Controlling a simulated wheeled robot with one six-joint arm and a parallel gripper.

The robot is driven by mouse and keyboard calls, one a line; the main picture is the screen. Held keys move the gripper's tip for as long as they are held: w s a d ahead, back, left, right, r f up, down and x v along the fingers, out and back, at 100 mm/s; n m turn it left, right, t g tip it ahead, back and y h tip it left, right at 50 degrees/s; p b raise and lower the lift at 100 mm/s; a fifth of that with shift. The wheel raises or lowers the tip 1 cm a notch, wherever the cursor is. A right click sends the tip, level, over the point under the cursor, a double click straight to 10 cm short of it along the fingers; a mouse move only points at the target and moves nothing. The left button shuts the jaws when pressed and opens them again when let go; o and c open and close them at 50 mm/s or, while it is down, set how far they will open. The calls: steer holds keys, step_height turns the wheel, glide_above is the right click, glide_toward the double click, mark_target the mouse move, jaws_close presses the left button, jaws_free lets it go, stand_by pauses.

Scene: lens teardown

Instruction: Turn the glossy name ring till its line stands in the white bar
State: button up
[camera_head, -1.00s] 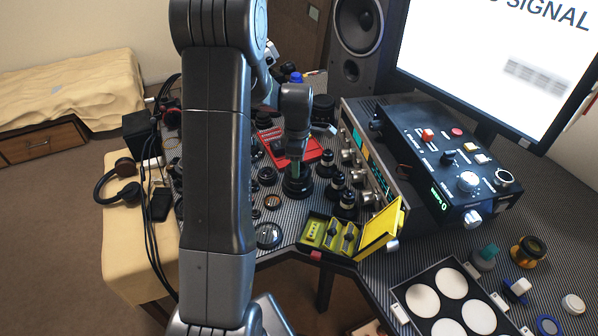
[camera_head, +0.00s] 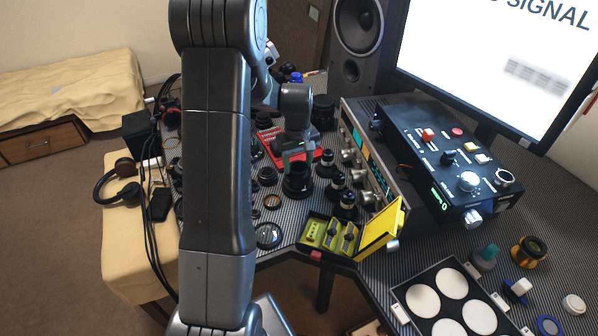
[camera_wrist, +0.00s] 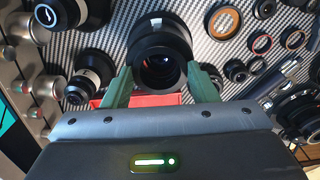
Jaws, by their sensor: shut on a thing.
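The black lens (camera_wrist: 160,32) stands upright on the patterned bench, below my gripper; it also shows in the head view (camera_head: 297,187). My gripper (camera_wrist: 161,78) has its two green fingers on either side of the lens's upper black ring (camera_wrist: 160,53) and is shut on it. A small pale mark (camera_wrist: 148,25) shows on the side of the lens in the wrist view. I cannot make out the ring's line or lettering, nor whether the line stands in the white bar. In the head view my gripper (camera_head: 299,160) is over the lens and partly hides its top.
Several black lens parts (camera_head: 335,185) stand close to the right. A red tray (camera_wrist: 140,100) lies beside the lens. A yellow open case (camera_head: 330,235) is in front, and a dial-covered instrument (camera_head: 372,165) stands to the right.

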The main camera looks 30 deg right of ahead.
steer(key=o, duration=1.3)
steer(key=shift+m, duration=0.4)
steer(key=shift+c, duration=0.2)
steer(key=shift+r, duration=0.1)
step_height(320, 180, up, 14)
steer(key=shift+f, duration=0.25)
step_height(320, 180, down, 14)
steer(key=shift+r, duration=0.1)
steer(key=shift+r+n, duration=0.1)
steer(key=shift+n, duration=1.9)
